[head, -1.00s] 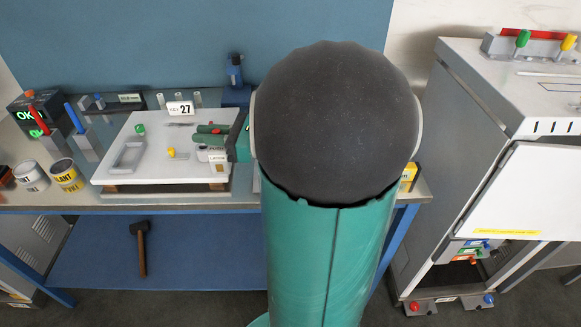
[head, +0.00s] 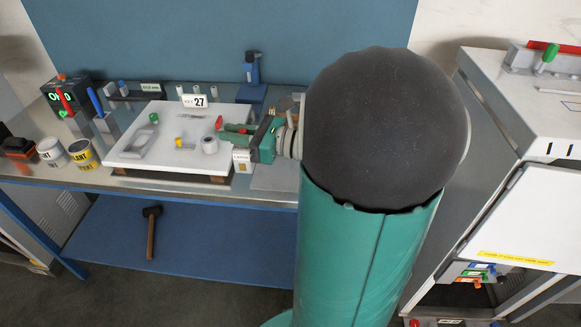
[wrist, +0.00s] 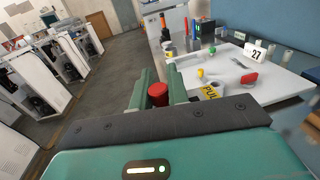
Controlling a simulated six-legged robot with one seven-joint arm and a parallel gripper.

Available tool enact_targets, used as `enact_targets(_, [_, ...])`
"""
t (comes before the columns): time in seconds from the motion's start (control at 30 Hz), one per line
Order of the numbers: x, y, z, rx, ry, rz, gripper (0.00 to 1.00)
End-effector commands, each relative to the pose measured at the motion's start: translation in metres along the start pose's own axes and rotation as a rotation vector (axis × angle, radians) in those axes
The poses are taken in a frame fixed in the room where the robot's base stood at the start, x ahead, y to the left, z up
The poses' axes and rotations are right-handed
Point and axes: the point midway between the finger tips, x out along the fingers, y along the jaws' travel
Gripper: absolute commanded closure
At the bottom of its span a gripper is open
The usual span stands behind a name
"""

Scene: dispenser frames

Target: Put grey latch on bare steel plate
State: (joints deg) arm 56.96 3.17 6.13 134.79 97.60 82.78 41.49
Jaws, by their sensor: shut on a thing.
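My gripper (head: 243,132) has green fingers and is shut on the grey latch (head: 242,160), a pale block with a label and a red grip. The red grip (wrist: 158,94) shows between the fingers in the wrist view, and a yellow PULL label (wrist: 210,92) shows just right of them. The latch is at the right edge of the white panel; I cannot tell its exact height. A flat grey plate (head: 276,178), seemingly the bare steel plate, lies on the bench right of the panel, partly hidden by my arm.
The white panel (head: 130,158) bears a grey frame, green and yellow knobs, a short grey cylinder (head: 209,145), a red piece (wrist: 249,80) and a 27 sign. Cans (head: 82,153) stand left. A blue stand (head: 252,75) is behind. A grey cabinet (head: 520,110) stands right.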

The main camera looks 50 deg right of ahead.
Motion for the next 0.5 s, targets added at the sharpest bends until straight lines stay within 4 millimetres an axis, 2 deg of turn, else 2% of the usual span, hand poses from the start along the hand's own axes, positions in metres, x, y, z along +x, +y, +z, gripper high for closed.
enact_targets(0.17, [0.001,-0.005,-0.003,0.000,-0.001,-0.001,1.00])
enact_targets(0.27, [-0.002,-0.019,-0.009,0.002,-0.001,-0.002,1.00])
enact_targets(0.5, [-0.018,-0.066,-0.032,0.002,-0.002,-0.003,1.00])
